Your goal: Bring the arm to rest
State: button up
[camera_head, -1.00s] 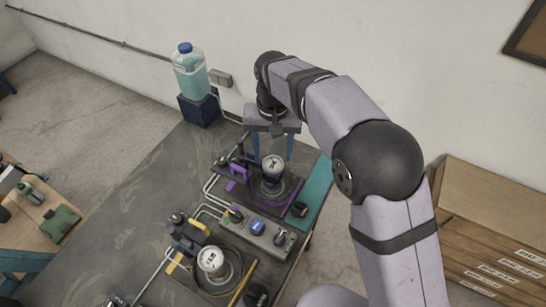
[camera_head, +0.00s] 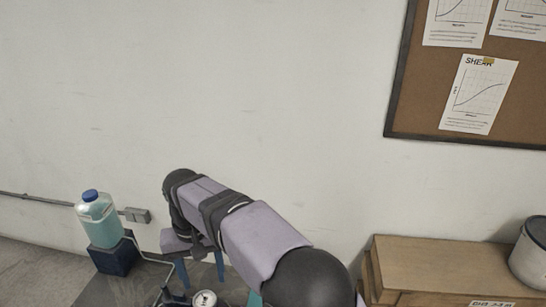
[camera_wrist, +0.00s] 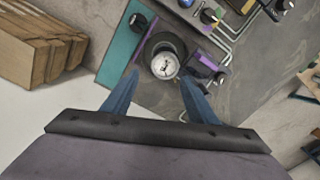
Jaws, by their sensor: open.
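My gripper (camera_wrist: 157,90) shows two blue fingers spread apart in the wrist view, with nothing between them. A round dial gauge (camera_wrist: 165,65) on a dark round base shows beyond the fingertips, apart from them. In the head view my gripper (camera_head: 201,270) points down near the wall, at the end of my raised arm. The top of a gauge (camera_head: 204,299) shows at the bottom edge there. Most of the bench is out of the head view.
A bottle of teal liquid (camera_head: 97,218) stands on a dark block (camera_head: 114,257) at the left. A corkboard (camera_head: 430,90) hangs on the wall. Pipes and knobs (camera_wrist: 208,17) line the bench.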

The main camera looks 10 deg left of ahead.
jog(key=w+d+f+m, duration=0.1)
jog(key=d, duration=1)
jog(key=w+d+f+m, duration=0.1)
jog(key=d+f, duration=0.1)
jog(key=d, duration=1)
jog(key=s+d+f+m, duration=0.1)
jog(key=s+d+f, duration=0.1)
jog(key=s+d, duration=0.4)
jog(key=s+d+f+m, duration=0.1)
jog(key=s+d+f, duration=0.2)
jog(key=s+d, duration=0.4)
jog(key=shift+d+f+m, duration=0.2)
jog(key=shift+d+m, duration=0.2)
jog(key=shift+d, duration=0.7)
